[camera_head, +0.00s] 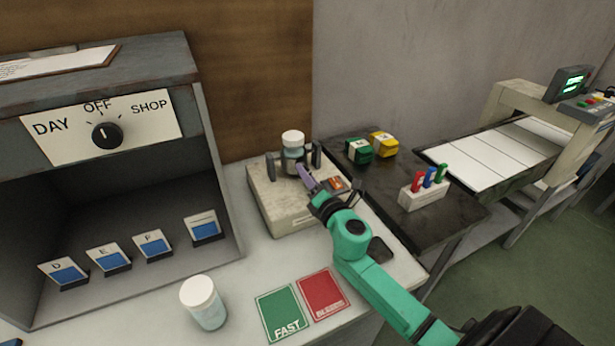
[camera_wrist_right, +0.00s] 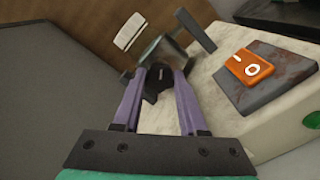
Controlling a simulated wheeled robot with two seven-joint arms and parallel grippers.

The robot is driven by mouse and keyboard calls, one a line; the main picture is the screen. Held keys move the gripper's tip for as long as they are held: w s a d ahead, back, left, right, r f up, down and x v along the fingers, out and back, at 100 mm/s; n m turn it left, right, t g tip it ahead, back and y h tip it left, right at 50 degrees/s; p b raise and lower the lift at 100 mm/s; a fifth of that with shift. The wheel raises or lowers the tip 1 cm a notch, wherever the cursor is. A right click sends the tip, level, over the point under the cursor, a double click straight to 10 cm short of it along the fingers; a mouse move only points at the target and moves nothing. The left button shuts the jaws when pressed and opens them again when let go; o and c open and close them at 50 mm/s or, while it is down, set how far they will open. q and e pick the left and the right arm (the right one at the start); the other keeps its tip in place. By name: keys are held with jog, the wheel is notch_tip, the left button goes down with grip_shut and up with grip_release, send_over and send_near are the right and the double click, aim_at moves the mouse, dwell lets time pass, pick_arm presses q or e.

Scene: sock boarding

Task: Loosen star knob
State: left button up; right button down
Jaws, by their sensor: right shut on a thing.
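The black star knob (camera_wrist_right: 157,82) sits between the purple fingertips of my right gripper (camera_wrist_right: 160,80) in the right wrist view. It is on the near side of a machine with a cream base (camera_head: 286,218), just below a clamped jar. My right gripper (camera_head: 307,176) is shut on the knob. In the head view the fingers hide the knob. The white-capped jar (camera_head: 292,152) stands upright between two dark posts on the machine. My left gripper is not in view.
An orange rocker switch (camera_wrist_right: 247,66) is on the machine, right of the fingers. A white-lidded jar (camera_head: 204,303), a green FAST card (camera_head: 283,313) and a red card (camera_head: 323,293) are on the bench. A grey booth (camera_head: 213,140) is at left.

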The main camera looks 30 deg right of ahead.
jog(key=n, duration=0.3)
jog(key=shift+r+n, duration=0.1)
jog(key=shift+n, duration=0.3)
jog(key=n+p, duration=0.1)
jog(key=n, duration=0.3)
jog(key=shift+n, duration=0.3)
jog(key=shift+c, duration=2.3)
grip_release()
